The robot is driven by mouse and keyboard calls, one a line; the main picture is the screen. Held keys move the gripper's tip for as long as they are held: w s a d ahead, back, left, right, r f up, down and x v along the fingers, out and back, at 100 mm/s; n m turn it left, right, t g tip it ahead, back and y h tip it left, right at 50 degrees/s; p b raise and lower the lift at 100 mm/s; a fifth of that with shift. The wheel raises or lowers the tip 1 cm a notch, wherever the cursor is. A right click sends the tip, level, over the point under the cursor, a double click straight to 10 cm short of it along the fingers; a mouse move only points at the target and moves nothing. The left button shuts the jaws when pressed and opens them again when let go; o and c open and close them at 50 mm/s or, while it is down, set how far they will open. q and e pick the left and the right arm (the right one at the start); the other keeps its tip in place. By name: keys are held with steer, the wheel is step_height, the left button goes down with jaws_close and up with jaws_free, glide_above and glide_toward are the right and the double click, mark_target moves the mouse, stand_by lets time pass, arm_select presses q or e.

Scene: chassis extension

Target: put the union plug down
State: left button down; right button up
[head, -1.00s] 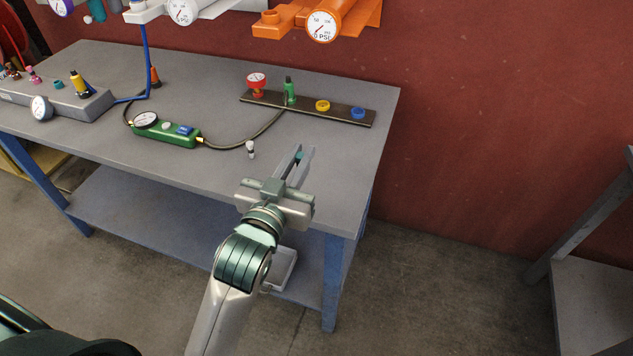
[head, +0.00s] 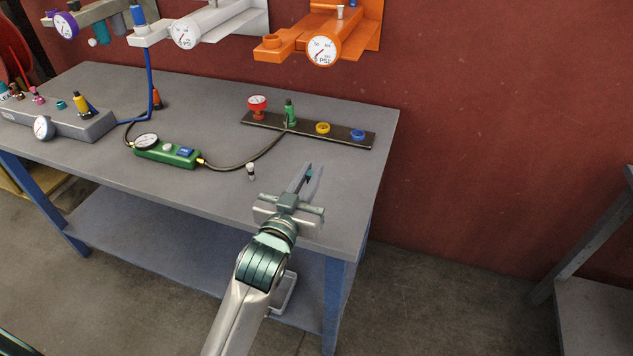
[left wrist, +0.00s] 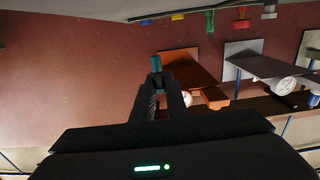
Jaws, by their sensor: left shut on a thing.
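My left gripper (head: 312,172) is over the right part of the grey workbench (head: 215,182), near its front right. It is shut on a small teal union plug (head: 308,177). The plug is mostly hidden between the fingers in the head view. In the left wrist view the plug (left wrist: 156,64) sticks out between the fingertips. I cannot tell the exact gap between the plug and the bench top. My right gripper is not in view.
A green gauge block (head: 165,152) with a hose lies farther left. The bench's right end is clear.

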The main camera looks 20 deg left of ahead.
arm_select(q)
steer(key=w+f, duration=0.2)
steer(key=w, duration=0.1)
steer(key=w+f, duration=0.1)
steer(key=w, duration=0.1)
steer(key=shift+w+a+f, duration=0.15)
steer(key=shift+w, duration=0.1)
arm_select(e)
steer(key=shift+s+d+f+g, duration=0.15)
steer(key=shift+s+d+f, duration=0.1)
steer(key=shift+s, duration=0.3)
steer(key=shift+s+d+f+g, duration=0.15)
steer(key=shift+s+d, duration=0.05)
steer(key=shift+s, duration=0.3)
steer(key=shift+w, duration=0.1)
arm_select(q)
steer(key=shift+f, duration=0.25)
step_height(320, 180, down, 3)
steer(key=shift+r+p, duration=0.1)
steer(key=shift+p, duration=0.35)
steer(key=shift+f, duration=0.35)
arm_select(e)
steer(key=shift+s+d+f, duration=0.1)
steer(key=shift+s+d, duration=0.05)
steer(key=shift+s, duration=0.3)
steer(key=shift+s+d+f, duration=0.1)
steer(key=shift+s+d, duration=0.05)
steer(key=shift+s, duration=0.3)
